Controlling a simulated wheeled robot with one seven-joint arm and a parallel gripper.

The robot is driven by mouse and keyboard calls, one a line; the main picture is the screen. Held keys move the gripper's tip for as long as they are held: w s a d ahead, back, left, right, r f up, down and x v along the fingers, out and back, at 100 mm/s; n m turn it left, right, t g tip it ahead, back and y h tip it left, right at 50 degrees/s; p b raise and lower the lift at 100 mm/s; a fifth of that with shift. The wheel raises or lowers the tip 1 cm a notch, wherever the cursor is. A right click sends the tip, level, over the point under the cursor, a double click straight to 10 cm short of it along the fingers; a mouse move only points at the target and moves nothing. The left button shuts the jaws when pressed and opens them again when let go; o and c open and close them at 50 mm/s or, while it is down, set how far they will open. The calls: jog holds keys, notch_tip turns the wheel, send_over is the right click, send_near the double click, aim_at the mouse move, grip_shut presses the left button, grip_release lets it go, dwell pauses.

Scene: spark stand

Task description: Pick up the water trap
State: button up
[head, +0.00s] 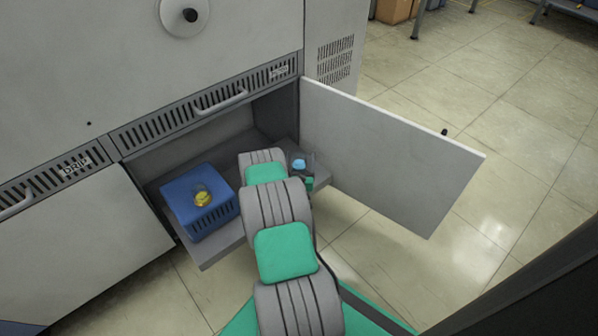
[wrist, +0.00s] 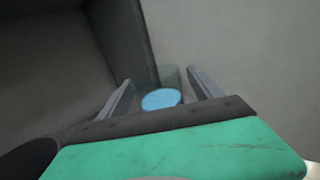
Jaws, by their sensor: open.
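The water trap appears to be the clear container with a light blue round part (head: 299,164), at the right end of the pull-out shelf by the open door. In the wrist view, the water trap (wrist: 162,99) shows between the two fingers, its clear wall rising behind the blue disc. My gripper (wrist: 159,77) is open, with one finger on each side of it in the picture. I cannot tell whether either finger touches it. In the head view my arm covers most of the gripper and part of the container's surroundings.
The open cabinet door (head: 395,158) stands close on the right. Cabinet walls enclose the back.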

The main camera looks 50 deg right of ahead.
jog(key=shift+w+d, duration=0.3)
jog(key=shift+d, duration=0.1)
jog(key=shift+r, duration=0.1)
jog(key=shift+c, duration=0.3)
grip_shut()
jog(key=shift+r, duration=0.15)
jog(key=shift+r+p, duration=0.6)
jog(key=shift+r, duration=0.2)
jog(key=s+a+r, duration=0.8)
jog(key=a+r, duration=0.2)
jog(key=r, duration=0.1)
jog(key=shift+s+a, duration=0.15)
jog(key=shift+a, duration=0.2)
dwell(0.3)
